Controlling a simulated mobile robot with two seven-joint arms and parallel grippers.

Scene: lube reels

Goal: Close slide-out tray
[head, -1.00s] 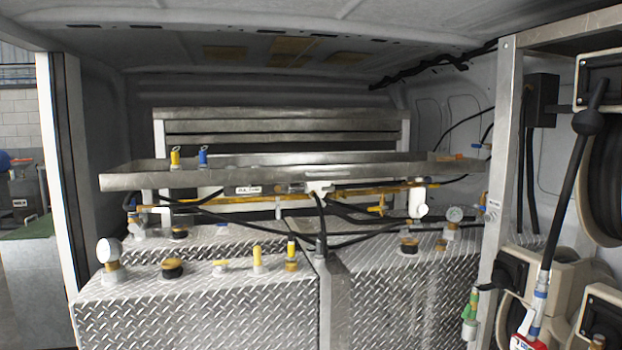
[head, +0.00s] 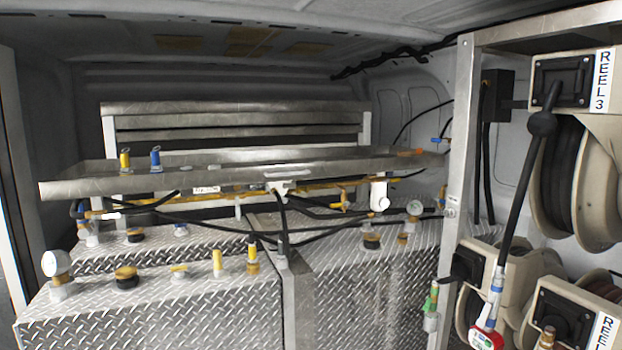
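The slide-out tray (head: 300,165) is a long, shallow metal tray. It spans the van interior above the tanks, in front of a grey metal rack (head: 235,124). It sits forward of the rack, its front lip facing me. A yellow fitting (head: 125,161) and a blue fitting (head: 155,158) stand in its left part, and an orange item (head: 408,153) lies near its right end. Neither of my grippers shows in the head view, so their state is hidden.
Diamond-plate tanks (head: 150,315) with gauges and caps fill the space below the tray. Black hoses (head: 282,220) hang under it. A metal post (head: 457,180) and hose reels (head: 580,180) stand on the right, with a hanging hose and nozzle (head: 490,310).

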